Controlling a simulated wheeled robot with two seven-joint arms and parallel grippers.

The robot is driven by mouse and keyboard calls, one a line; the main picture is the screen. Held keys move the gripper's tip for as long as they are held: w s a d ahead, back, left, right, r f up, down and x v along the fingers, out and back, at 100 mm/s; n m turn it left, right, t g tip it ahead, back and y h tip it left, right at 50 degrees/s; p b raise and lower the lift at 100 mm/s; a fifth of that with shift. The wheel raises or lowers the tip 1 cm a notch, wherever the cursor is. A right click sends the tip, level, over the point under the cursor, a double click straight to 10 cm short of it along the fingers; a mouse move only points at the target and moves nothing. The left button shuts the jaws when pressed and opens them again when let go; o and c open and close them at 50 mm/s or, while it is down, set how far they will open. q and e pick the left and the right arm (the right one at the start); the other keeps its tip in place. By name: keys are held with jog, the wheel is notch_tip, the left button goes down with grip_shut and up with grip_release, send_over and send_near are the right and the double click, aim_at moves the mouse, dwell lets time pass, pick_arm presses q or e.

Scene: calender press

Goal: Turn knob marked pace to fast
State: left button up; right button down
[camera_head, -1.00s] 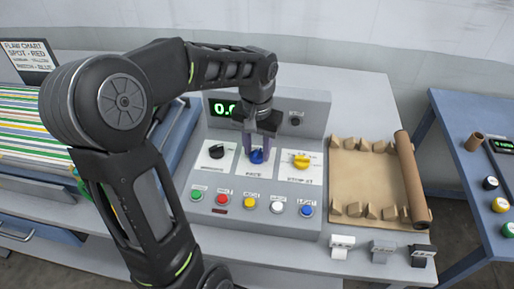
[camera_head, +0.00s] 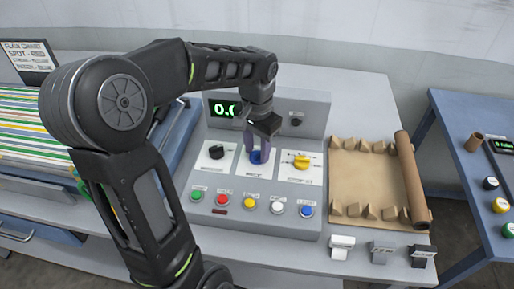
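The control panel (camera_head: 240,204) is a grey box with three knobs in a row: a black one (camera_head: 216,152) at left, a blue one (camera_head: 257,157) in the middle and a yellow one (camera_head: 301,161) at right. The label under the blue knob reads like "PACE" in the earlier view; its marks are too small to read. My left gripper (camera_head: 259,156) points down at the blue knob, its purple fingers on either side and partly covering it. I cannot tell whether the fingers press on the knob. My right gripper is not in view.
Several coloured push buttons (camera_head: 249,202) line the panel's front. A green display (camera_head: 222,108) is partly hidden by my arm. A brown sheet with a roll (camera_head: 411,180) lies to the right, and small tags (camera_head: 341,246) stand at the table's front edge.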

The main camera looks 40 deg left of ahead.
aim_at(257, 152)
pick_arm(q)
jog(key=o, duration=0.4)
notch_tip(257, 152, up, 8)
jog(key=shift+f+b, duration=0.1)
jog(key=shift+b, duration=0.3)
dwell(0.7)
